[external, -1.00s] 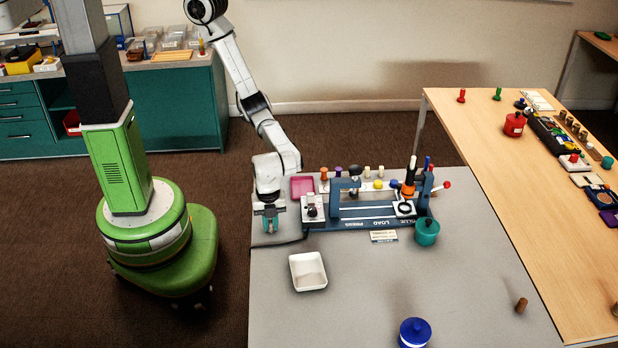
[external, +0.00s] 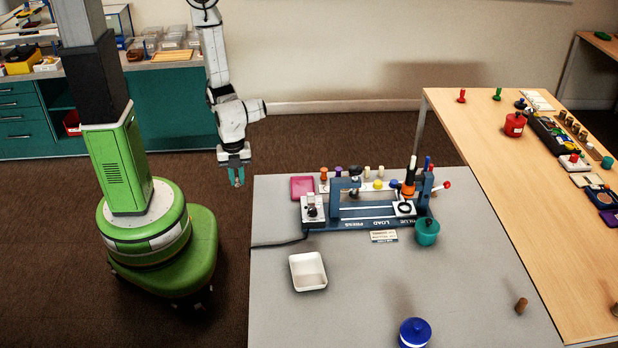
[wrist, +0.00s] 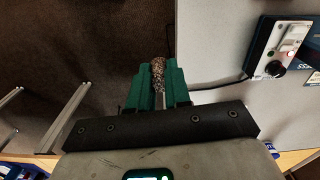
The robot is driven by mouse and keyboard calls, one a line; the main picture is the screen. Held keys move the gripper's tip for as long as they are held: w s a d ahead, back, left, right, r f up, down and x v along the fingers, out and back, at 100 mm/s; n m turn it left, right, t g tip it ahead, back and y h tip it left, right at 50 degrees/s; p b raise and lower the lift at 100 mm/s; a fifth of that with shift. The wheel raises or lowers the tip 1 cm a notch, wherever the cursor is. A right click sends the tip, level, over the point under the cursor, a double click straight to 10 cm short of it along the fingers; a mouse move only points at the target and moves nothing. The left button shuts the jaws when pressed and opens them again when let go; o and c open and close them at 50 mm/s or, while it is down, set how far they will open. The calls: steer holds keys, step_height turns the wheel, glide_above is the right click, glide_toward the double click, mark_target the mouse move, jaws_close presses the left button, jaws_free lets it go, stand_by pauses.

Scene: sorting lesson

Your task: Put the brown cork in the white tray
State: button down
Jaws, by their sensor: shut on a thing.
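My gripper (external: 237,181) hangs in the air left of the grey table, pointing down. In the wrist view its teal fingers (wrist: 159,76) are shut on a speckled brown thing that looks like the brown cork (wrist: 158,70). Fingers hide part of it, and it is too small to make out in the external view. The white tray (external: 294,272) sits empty on the table's left part, below and right of my gripper. It does not show in the wrist view.
A blue press (external: 365,224) stands on the grey table (external: 345,318), with a cable (external: 280,244) off its left side. A pink tray (external: 303,187), teal pot (external: 427,232), blue pot (external: 414,333) and brown cylinder (external: 521,306) are also there. Table around the white tray is clear.

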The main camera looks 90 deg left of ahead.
steer(key=shift+s+a+r, duration=0.3)
steer(key=shift+s+a, duration=0.25)
steer(key=shift+a, duration=0.05)
